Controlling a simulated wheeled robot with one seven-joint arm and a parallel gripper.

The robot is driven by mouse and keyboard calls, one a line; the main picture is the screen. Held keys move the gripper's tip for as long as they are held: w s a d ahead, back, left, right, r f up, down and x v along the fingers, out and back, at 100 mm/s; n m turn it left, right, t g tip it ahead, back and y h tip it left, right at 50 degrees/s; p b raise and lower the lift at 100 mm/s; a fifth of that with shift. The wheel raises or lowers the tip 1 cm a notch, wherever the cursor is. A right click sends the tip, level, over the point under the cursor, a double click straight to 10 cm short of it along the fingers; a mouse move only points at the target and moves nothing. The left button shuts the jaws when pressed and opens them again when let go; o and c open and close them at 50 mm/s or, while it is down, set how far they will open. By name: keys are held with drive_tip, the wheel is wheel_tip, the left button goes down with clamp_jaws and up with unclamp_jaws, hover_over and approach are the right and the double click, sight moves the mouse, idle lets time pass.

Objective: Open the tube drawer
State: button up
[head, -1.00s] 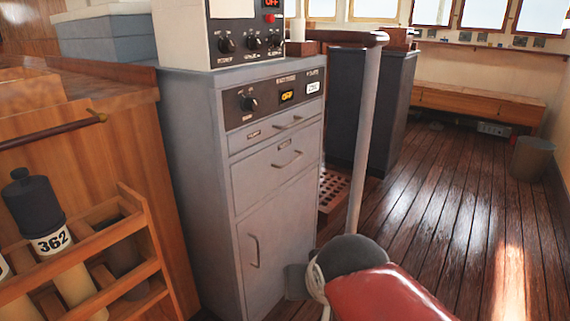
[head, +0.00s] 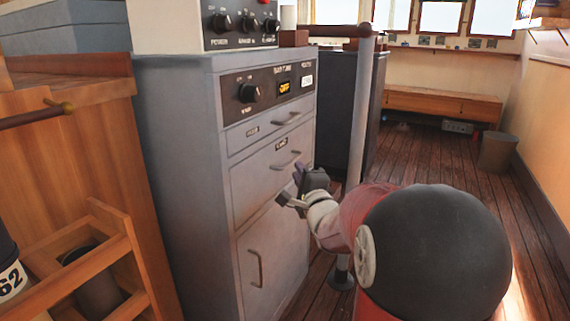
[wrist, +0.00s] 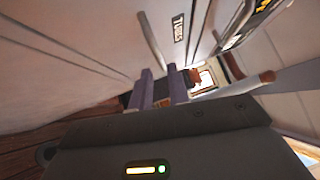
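The grey cabinet has a lower, taller drawer (head: 255,178) with a bar handle (head: 285,161) and a small label above it. The drawer is shut. In the wrist view a label that seems to read "TUBES" (wrist: 179,28) is beside a bar handle (wrist: 151,42). My gripper (head: 291,186) is just below and right of this handle in the head view. Its two fingers stand apart with a gap between them in the wrist view (wrist: 162,76). The handle lies just beyond the fingertips; I cannot tell whether they touch it. Nothing is held.
A shallow drawer (head: 250,137) is above and a cabinet door (head: 262,265) below, both shut. A grey post (head: 360,120) stands close behind my arm. A wooden rack (head: 75,255) is at the left. Open plank floor (head: 450,150) lies to the right.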

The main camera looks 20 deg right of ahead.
sight(292, 160)
drive_tip(key=w, duration=0.6)
drive_tip(key=shift+w+d+r, duration=0.1)
drive_tip(key=shift+d+r, duration=0.3)
drive_tip(key=shift+c, duration=0.2)
clamp_jaws()
